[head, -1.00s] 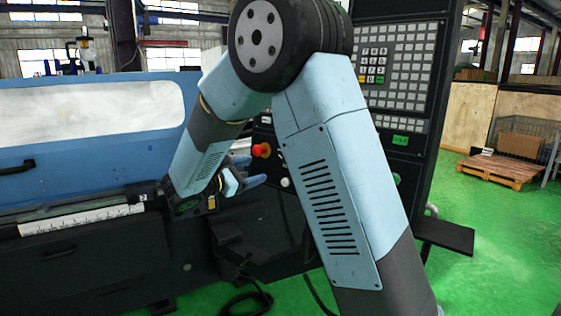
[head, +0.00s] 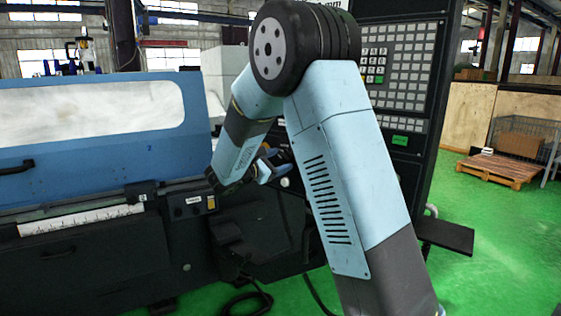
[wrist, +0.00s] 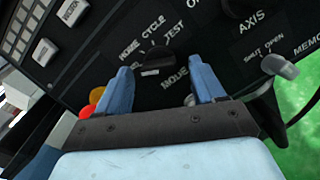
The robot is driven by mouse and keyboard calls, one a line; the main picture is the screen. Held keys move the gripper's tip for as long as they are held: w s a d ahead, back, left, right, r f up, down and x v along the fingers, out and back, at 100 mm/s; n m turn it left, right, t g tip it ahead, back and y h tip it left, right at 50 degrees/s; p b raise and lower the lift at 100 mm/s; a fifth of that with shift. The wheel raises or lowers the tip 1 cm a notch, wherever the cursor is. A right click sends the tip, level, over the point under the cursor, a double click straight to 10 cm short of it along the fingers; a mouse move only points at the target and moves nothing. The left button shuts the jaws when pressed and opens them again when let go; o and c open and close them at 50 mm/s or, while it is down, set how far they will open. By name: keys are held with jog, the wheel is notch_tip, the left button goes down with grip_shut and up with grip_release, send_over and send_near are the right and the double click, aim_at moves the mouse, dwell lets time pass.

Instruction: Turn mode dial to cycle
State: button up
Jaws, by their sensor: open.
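The mode dial (wrist: 155,61) is a dark round knob on the black control panel in the wrist view. White words HOME, CYCLE and TEST stand around it, and MODE is printed below. A pale mark shows on its lower side; I cannot tell which word it is set to. My gripper (wrist: 160,66) is open, its two blue fingers on either side of the dial. I cannot tell whether they touch it. In the head view my gripper (head: 284,157) is at the panel, partly hidden by my arm, which also hides the dial.
A red and orange button (wrist: 96,96) is just left of my left finger. An AXIS knob (wrist: 243,8) and a grey memory switch (wrist: 281,67) are to the right. Square keys (wrist: 44,51) are at upper left. A blue machine cover (head: 100,150) stands left of my arm.

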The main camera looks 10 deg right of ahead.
jog(key=shift+w+d, duration=0.35)
jog(key=shift+d, duration=0.2)
jog(key=shift+c, duration=0.3)
jog(key=c, duration=1)
